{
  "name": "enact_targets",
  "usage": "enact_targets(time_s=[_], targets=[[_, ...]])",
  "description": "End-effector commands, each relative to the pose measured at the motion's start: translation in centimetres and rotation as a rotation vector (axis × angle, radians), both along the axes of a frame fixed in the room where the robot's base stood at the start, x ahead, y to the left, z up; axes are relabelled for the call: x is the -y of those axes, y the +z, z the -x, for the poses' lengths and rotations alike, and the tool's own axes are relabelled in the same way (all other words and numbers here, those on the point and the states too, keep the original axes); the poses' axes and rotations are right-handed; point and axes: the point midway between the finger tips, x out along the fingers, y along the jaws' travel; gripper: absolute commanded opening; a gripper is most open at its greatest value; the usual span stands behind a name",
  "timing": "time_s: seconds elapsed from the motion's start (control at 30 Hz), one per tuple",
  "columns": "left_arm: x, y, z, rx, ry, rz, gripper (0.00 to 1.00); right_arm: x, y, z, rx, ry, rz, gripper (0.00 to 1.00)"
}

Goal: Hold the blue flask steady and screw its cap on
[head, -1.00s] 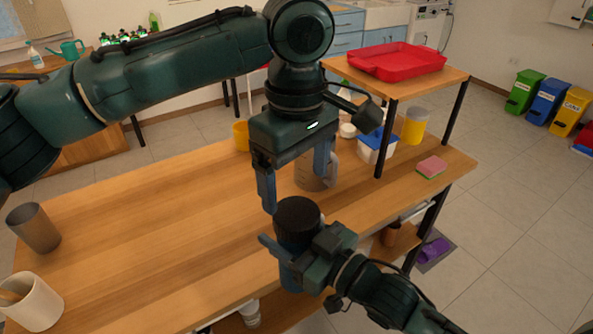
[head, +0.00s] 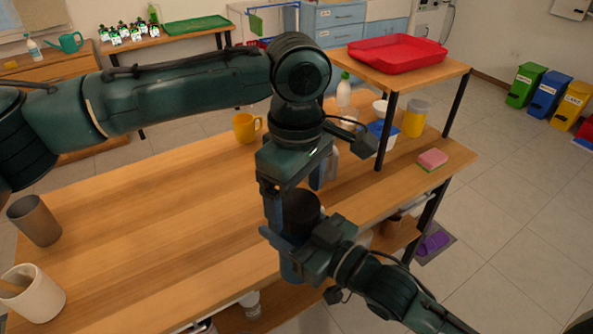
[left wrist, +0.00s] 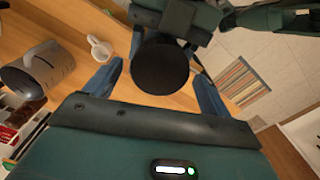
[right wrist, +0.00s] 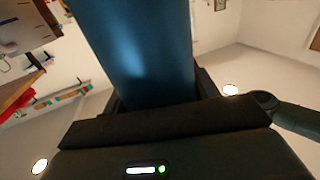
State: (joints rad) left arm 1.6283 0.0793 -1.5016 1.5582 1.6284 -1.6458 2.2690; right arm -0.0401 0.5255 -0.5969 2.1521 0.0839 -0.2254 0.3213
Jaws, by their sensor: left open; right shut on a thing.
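The blue flask (head: 291,269) is upright in front of the table's edge, with its blue body also filling the upper middle of the right wrist view (right wrist: 140,50). My right gripper (head: 298,244) is shut on the body. The black cap (head: 302,207) sits on top of the flask; how tightly it is seated I cannot tell. My left gripper (head: 294,196) points down from above, open, with its fingers on either side of the cap. In the left wrist view the round cap (left wrist: 160,68) lies between the blue fingers, with gaps visible.
A grey cup (head: 35,222) and a white pot (head: 32,297) stand at the table's left. A yellow mug (head: 246,127), a blue-lidded tub (head: 380,138) and a sponge (head: 432,159) are farther back. A red tray (head: 397,56) rests on the raised shelf. The table's middle left is clear.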

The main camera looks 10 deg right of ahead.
Motion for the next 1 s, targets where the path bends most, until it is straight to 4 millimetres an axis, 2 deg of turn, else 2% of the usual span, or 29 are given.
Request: enact_targets(time_s=[0.2, 0.5, 1.0], targets=[[0.0, -1.8, 0.0, 0.0, 0.0, 0.0, 0.83, 0.0, 0.1, 0.0, 0.002, 0.0, -0.002, 0.0], [0.0, -2.0, 0.0, 0.0, 0.0, 0.0, 0.83, 0.0, 0.1, 0.0, 0.002, 0.0, -0.002, 0.0], [0.0, -1.9, 0.0, 0.0, 0.0, 0.0, 0.43, 0.0, 0.1, 0.0, 0.003, 0.0, -0.001, 0.0]])
